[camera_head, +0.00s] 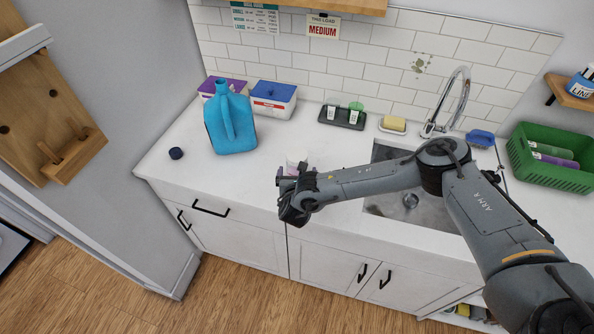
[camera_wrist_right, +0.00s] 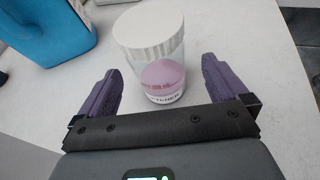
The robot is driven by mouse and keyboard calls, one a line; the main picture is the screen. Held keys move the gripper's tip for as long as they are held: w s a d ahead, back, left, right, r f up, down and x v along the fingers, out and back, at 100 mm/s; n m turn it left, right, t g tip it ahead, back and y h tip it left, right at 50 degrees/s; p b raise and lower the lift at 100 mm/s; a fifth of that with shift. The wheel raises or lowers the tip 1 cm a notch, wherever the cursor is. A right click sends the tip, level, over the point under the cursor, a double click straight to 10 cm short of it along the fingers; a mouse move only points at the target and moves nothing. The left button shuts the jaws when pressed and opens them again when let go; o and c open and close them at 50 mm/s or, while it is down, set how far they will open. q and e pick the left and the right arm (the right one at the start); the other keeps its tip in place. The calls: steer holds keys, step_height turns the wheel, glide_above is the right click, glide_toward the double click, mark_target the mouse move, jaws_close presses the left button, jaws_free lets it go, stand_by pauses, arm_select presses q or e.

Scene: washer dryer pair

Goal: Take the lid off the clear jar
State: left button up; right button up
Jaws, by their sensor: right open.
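The clear jar (camera_wrist_right: 163,78) stands upright on the counter in the right wrist view, with pink contents and a partly readable label. Its ribbed white lid (camera_wrist_right: 148,30) is on top. In the head view, the jar (camera_head: 296,164) is small and mostly hidden behind my right gripper (camera_head: 284,178). My right gripper (camera_wrist_right: 160,68) is open, its two purple fingers apart, one on each side of the jar's lower body in the picture. I cannot tell whether either finger touches it. My left gripper is out of view.
A blue jug (camera_head: 230,128) stands left of the jar, with a dark cap (camera_head: 176,153) lying beside it. Two tubs with purple (camera_head: 222,84) and blue (camera_head: 272,91) lids stand behind. The sink (camera_head: 390,153) is right. Counter (camera_head: 190,185) is bare at the front left.

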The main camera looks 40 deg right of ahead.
mark_target(297, 161)
steer(key=shift+x, duration=2.55)
steer(key=shift+w+a, duration=0.1)
steer(key=shift+w, duration=0.05)
steer(key=c, duration=1.1)
steer(key=shift+r, duration=0.8)
step_height(297, 161, up, 3)
steer(key=shift+f, duration=0.15)
steer(key=s+d+r, duration=0.1)
steer(key=d+r, duration=0.1)
steer(key=d, duration=0.1)
steer(key=s+d+r+b, duration=0.1)
steer(key=s+d+r, duration=0.1)
steer(key=d, duration=0.2)
steer(key=s+d+r+b, duration=0.1)
steer(key=s+d+r, duration=0.1)
steer(key=d, duration=0.1)
steer(key=shift+s+d+r, duration=0.15)
steer(key=shift+d+r, duration=0.05)
steer(key=shift+r, duration=0.2)
